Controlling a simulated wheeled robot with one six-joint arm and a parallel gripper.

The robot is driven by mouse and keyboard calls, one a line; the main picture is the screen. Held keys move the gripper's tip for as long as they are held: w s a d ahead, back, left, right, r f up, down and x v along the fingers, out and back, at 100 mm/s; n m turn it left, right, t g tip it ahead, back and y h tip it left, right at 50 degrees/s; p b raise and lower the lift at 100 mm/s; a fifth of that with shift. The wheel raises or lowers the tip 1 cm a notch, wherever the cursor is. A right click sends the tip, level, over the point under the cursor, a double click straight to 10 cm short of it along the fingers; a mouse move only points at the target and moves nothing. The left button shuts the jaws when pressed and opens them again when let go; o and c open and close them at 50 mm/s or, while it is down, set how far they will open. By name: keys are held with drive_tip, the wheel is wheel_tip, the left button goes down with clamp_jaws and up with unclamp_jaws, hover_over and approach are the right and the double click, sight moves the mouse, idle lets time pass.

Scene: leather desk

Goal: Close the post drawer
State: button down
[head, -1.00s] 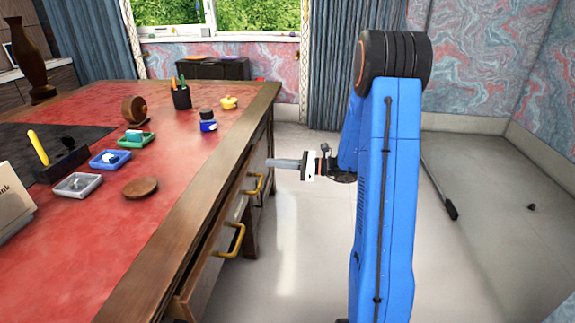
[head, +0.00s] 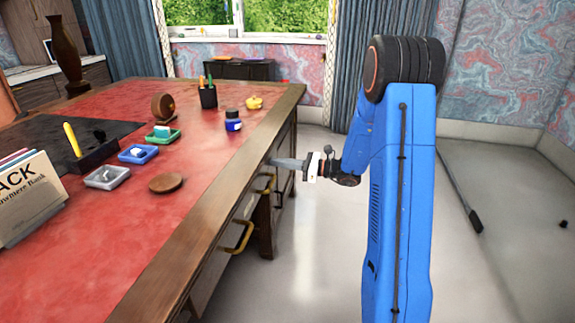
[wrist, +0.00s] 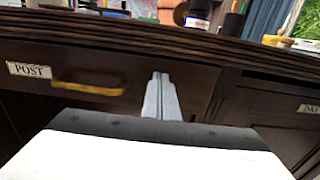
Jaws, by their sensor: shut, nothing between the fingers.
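The post drawer (wrist: 55,85) is a dark wood front under the desk top, with a POST label (wrist: 29,70) and a brass handle (wrist: 88,88) in the wrist view. Its handle also shows in the head view (head: 266,184), at the desk's right side. My gripper (wrist: 160,80) is shut and empty, its fingers pointing at the drawer front to the right of the handle. In the head view my gripper (head: 272,162) is close against the desk's side, just below the top edge. Whether the fingertips touch the front, and whether the drawer is flush, I cannot tell.
Another brass handle (head: 240,237) is on the nearer drawer. The red desk top (head: 110,235) carries small trays, a pen cup (head: 208,98), an ink bottle (head: 233,121) and a wooden disc (head: 166,182).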

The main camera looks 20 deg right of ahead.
drive_tip(key=x, duration=0.4)
drive_tip(key=shift+w+a, duration=0.1)
drive_tip(key=shift+a, duration=0.1)
drive_tip(key=shift+w+a, duration=0.2)
drive_tip(key=shift+w, duration=0.05)
drive_tip(key=shift+r, duration=0.1)
